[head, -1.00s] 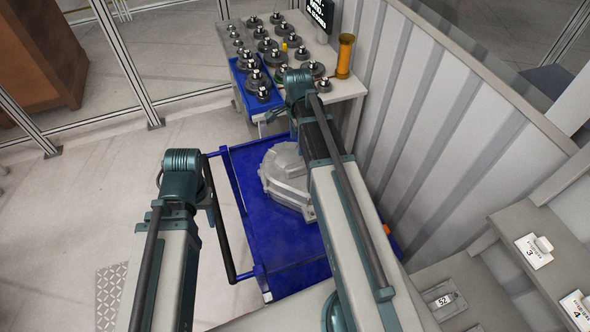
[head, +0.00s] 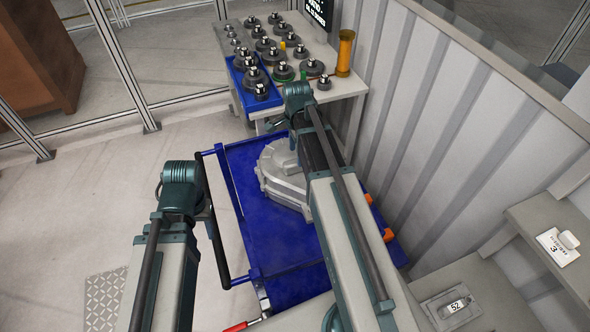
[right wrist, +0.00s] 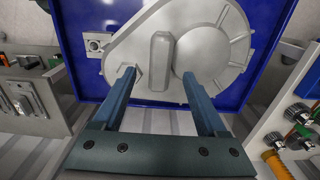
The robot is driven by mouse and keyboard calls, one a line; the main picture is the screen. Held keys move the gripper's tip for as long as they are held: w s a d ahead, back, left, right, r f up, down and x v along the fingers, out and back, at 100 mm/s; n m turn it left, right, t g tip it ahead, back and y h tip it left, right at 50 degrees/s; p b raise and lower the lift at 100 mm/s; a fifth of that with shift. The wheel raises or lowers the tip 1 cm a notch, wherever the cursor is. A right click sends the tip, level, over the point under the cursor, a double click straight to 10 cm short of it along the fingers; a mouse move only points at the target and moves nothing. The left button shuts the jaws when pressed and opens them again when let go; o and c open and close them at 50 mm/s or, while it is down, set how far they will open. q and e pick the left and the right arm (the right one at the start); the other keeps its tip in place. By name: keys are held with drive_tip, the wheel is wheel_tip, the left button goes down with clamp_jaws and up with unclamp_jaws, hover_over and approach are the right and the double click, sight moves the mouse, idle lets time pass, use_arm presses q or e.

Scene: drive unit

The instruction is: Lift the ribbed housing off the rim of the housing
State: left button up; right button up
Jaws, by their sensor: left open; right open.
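The ribbed grey housing (head: 280,170) lies on a blue cart (head: 262,235) in the head view, partly hidden by my right arm. In the right wrist view its face (right wrist: 215,50) shows a round boss, radial ribs and a raised bar. I cannot clearly tell it from the housing whose rim is under it. My right gripper (right wrist: 159,76) is open and empty. Its fingertips appear over the casting, one on each side of the bar; contact cannot be told. My left arm stands left of the cart; its gripper fingers do not show.
A table (head: 345,84) behind the cart carries several gears, a blue tray (head: 240,82) and a yellow cylinder (head: 345,53). A ribbed wall (head: 440,130) closes the right side. A black cart handle (head: 217,235) is near my left arm. Floor at left is clear.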

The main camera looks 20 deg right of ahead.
sight(293, 167)
drive_tip(key=f+b, duration=0.5)
drive_tip(key=shift+d+f, duration=0.1)
drive_tip(key=shift+d, duration=0.25)
drive_tip(key=shift+c, duration=0.2)
clamp_jaws()
idle(1.0)
